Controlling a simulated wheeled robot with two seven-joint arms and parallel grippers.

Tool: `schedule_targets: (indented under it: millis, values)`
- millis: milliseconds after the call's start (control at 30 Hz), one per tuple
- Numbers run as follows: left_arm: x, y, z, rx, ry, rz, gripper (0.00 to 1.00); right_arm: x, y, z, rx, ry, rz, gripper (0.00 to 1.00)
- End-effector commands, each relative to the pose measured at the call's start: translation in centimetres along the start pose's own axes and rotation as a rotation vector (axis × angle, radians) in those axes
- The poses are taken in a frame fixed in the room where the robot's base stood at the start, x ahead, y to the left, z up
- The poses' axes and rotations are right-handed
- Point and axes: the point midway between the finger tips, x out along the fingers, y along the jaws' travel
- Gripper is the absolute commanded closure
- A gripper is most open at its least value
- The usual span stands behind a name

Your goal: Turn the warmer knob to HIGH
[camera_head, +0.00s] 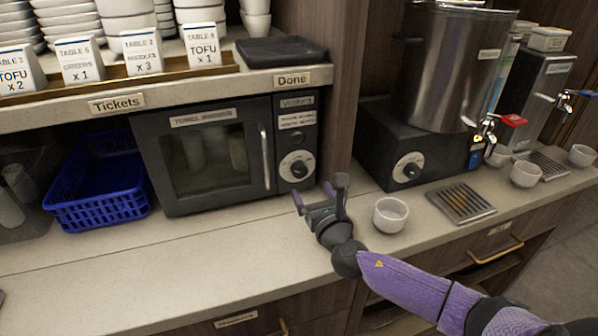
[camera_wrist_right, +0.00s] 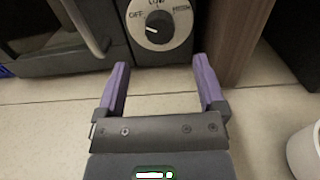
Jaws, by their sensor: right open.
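The warmer (camera_head: 205,150) is a black box with a glass door, standing under the shelf. Its round dial knob (camera_head: 298,168) sits on the panel right of the door handle. In the right wrist view the knob (camera_wrist_right: 158,25) has a white plate with OFF at left, a partly cut-off label at top and a blurred one at right. Its pale mark seems to point left, toward OFF. My right gripper (camera_head: 320,192) is open and empty over the counter, in front of and apart from the knob. Its fingers (camera_wrist_right: 161,85) show below the dial. My left gripper is not in view.
A white cup (camera_head: 390,214) stands on the counter close right of my right gripper. A wooden post (camera_head: 338,90) rises right of the warmer. An urn base with another knob (camera_head: 408,168) stands beyond it. A blue basket (camera_head: 100,185) is at left. The front counter is clear.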

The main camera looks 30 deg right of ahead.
Motion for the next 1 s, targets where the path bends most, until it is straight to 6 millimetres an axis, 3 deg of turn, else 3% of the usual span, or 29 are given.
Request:
schedule_targets:
  millis: [100, 300, 633, 1000]
  values:
    - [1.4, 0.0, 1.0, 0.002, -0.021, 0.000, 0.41, 3.1, 0.0, -0.4, 0.003, -0.002, -0.003, 0.11]
    - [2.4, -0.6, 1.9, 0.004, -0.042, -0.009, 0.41, 6.2, 0.0, -0.3, 0.003, 0.000, -0.003, 0.11]
    - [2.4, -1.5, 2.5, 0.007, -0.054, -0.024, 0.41, 6.8, 0.0, -0.1, 0.004, 0.001, -0.001, 0.11]
    - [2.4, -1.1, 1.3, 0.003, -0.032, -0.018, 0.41, 6.8, 0.0, -0.1, 0.004, 0.001, -0.001, 0.89]
